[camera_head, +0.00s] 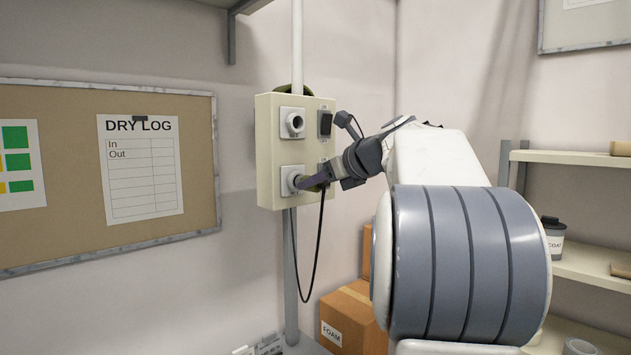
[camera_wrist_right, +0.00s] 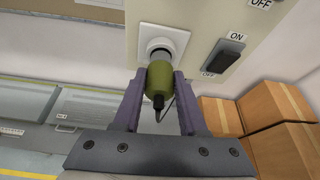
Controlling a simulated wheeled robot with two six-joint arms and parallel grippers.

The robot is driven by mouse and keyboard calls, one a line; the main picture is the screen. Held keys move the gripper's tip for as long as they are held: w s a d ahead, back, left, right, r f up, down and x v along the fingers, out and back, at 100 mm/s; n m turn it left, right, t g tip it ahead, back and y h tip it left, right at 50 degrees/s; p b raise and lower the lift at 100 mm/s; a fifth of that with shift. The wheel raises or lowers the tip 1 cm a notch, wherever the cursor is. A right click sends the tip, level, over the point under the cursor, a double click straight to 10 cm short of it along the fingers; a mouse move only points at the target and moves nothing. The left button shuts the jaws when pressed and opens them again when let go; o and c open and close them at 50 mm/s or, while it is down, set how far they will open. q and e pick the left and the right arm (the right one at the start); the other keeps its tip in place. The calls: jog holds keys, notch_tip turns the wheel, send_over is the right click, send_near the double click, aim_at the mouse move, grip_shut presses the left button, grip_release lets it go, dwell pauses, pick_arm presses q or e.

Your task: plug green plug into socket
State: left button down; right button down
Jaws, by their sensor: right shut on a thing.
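A cream socket box (camera_head: 268,150) is mounted on a pole by the wall, with an upper round socket (camera_head: 294,122) that is empty and a lower socket (camera_head: 291,180). My right gripper (camera_head: 303,184) is at the lower socket. In the right wrist view my right gripper (camera_wrist_right: 158,90) is shut on the green plug (camera_wrist_right: 159,80), with a finger on each side. The plug's front end is at the white round socket (camera_wrist_right: 160,46), lined up with it; how deep it sits is hidden. In the head view the plug is mostly hidden by the gripper. My left gripper is not in view.
A black cable (camera_head: 318,240) hangs below the box. A black switch (camera_head: 326,123) is beside the upper socket; in the right wrist view a switch (camera_wrist_right: 223,61) sits right of the plug. Cardboard boxes (camera_head: 352,312) stand below, and shelves (camera_head: 580,262) are at the right.

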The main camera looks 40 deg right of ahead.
jog(key=shift+p, duration=0.4)
dwell(0.8)
jog(key=shift+w+r, duration=0.1)
jog(key=shift+w, duration=0.1)
jog(key=shift+w+a+p, duration=0.1)
jog(key=shift+w+p, duration=0.35)
jog(key=shift+w, duration=0.1)
jog(key=shift+c, duration=1.9)
grip_release()
jog(key=shift+w, duration=0.1)
jog(key=s, duration=0.4)
jog(key=s+b, duration=0.1)
jog(key=s, duration=0.1)
jog(key=shift+d, duration=0.25)
